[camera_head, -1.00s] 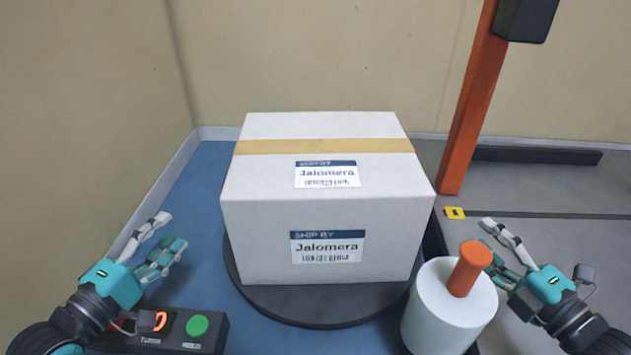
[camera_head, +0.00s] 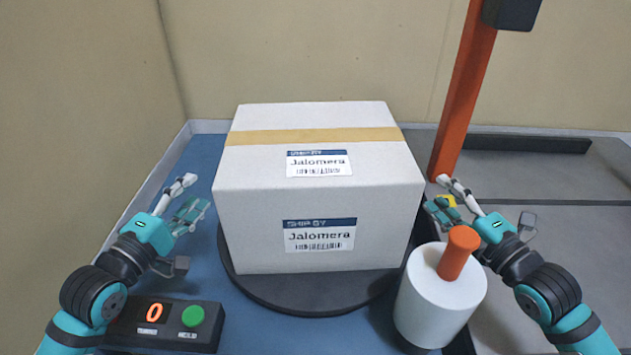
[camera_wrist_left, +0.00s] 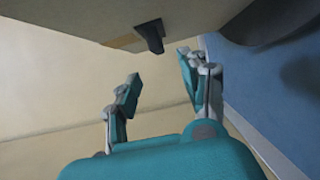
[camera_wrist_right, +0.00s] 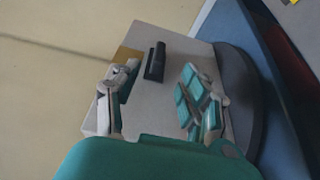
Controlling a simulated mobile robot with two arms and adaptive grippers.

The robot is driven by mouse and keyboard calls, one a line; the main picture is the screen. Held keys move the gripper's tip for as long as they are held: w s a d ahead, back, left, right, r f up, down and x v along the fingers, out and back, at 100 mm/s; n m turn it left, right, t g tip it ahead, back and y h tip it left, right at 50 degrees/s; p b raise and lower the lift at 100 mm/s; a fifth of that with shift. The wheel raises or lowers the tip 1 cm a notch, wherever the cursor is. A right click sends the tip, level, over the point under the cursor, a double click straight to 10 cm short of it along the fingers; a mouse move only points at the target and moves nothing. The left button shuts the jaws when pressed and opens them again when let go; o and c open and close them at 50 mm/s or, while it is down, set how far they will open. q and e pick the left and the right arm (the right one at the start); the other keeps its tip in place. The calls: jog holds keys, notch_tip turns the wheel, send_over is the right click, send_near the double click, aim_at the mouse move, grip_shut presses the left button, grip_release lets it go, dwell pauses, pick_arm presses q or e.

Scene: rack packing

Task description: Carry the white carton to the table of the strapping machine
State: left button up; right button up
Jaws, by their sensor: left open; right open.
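The white carton (camera_head: 318,208) stands upright on a dark round turntable (camera_head: 310,293) on a blue table. It has a tan tape strip on top and "Jalomera" labels on top and front. My left gripper (camera_head: 190,198) is open and empty, just left of the carton. My right gripper (camera_head: 440,200) is open and empty, just right of it. Neither visibly touches the carton. The left wrist view shows the carton's side (camera_wrist_left: 70,18) with a dark handle-like piece (camera_wrist_left: 150,36). The right wrist view shows the opposite side (camera_wrist_right: 185,75) with a similar dark piece (camera_wrist_right: 155,62).
A white cylinder with an orange top (camera_head: 440,295) stands at the turntable's front right. A control box (camera_head: 167,325) with a green button is at front left. An orange post (camera_head: 463,95) rises behind right. Grey surface (camera_head: 560,220) lies right. A wall is at left and back.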

pick_arm(q)
jog(key=x, duration=0.9)
pick_arm(e)
jog(key=x, duration=0.9)
pick_arm(q)
grip_shut()
pick_arm(e)
grip_shut()
pick_arm(q)
jog(key=shift+f, duration=0.1)
pick_arm(e)
jog(key=shift+f, duration=0.1)
pick_arm(q)
jog(key=shift+r, duration=0.35)
pick_arm(e)
jog(key=shift+r, duration=0.35)
